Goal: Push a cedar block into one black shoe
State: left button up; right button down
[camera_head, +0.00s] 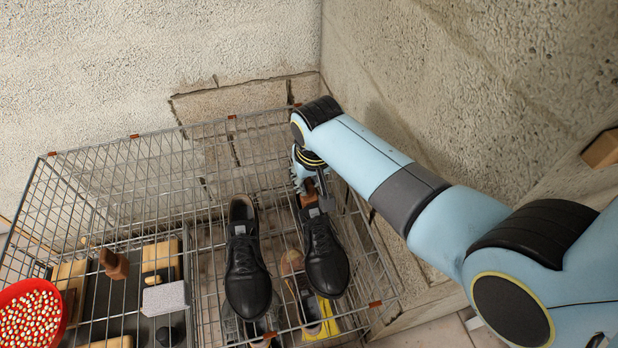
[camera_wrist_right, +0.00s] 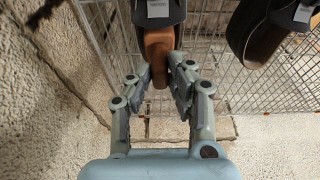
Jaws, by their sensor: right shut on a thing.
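Two black shoes stand side by side on top of the wire rack: the right-hand black shoe (camera_head: 327,262) and the left-hand black shoe (camera_head: 247,275). A brown cedar block (camera_head: 307,198) is at the heel opening of the right-hand shoe. My right gripper (camera_wrist_right: 159,78) is shut on this cedar block, which also shows between its fingers in the right wrist view (camera_wrist_right: 158,47). How far the block sits inside the shoe is hidden. Another cedar block (camera_head: 114,263) stands at the rack's left part. My left gripper is out of view.
The wire rack (camera_head: 130,160) fills the lower left, with more shoes (camera_head: 318,312) below its top. A red bowl of beads (camera_head: 30,315), a grey block (camera_head: 166,298) and brushes are at the left. Rough walls close in behind and at right.

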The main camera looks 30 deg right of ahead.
aim_at(309, 190)
jog(key=shift+f+b, duration=1.3)
jog(key=shift+f, duration=0.65)
jog(key=c, duration=0.7)
grip_release()
jog(key=shift+o, duration=0.2)
jog(key=shift+r, duration=0.1)
notch_tip(309, 190, up, 5)
jog(key=p, duration=0.5)
jog(key=shift+p, duration=0.35)
